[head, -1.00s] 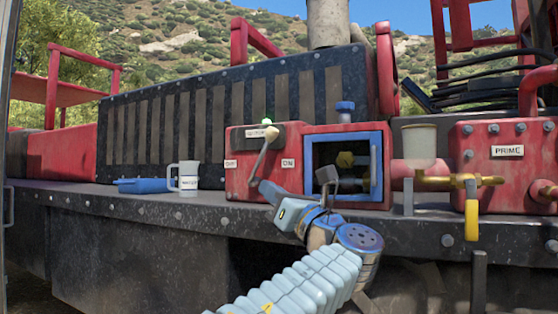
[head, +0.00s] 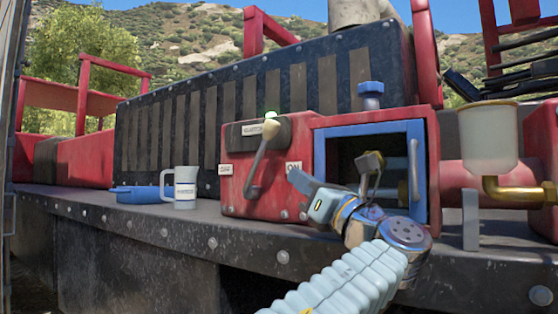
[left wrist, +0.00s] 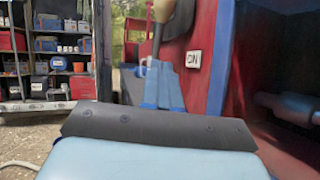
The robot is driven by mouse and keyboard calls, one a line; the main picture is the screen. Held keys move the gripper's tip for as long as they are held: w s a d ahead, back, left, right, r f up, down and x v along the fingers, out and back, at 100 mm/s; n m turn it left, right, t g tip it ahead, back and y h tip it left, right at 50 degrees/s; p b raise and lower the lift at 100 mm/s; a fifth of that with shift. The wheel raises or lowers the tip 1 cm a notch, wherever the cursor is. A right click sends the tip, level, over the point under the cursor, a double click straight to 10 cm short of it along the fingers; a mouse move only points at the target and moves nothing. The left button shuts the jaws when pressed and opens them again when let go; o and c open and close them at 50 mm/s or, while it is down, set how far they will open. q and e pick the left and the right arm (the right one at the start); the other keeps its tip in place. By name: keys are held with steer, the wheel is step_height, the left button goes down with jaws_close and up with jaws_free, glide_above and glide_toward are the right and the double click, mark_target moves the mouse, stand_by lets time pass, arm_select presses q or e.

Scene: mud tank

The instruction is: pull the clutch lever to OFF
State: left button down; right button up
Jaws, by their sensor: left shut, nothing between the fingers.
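The clutch lever (head: 258,162) is a grey metal arm with a tan knob (head: 270,125) on top, on the front of a red box (head: 235,200). It stands between the OFF label (head: 226,169) and the ON label (head: 293,167), its top leaning slightly right. My left gripper (head: 296,178) is shut and empty, just right of the lever, near the ON label. In the left wrist view the fingers (left wrist: 163,90) point toward the lever (left wrist: 157,40), with the ON label (left wrist: 193,59) to the right. Contact cannot be told. My right gripper is not in view.
A measuring jug (head: 185,188) and a blue tray (head: 138,195) sit left on the deck. The space before the lever is clear.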

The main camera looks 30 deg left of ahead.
mark_target(263, 152)
arm_select(q)
steer(key=p+x, duration=0.3)
steer(key=x, duration=0.7)
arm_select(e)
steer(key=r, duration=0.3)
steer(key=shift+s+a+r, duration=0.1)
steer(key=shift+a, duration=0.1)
arm_select(q)
steer(key=shift+s, duration=0.1)
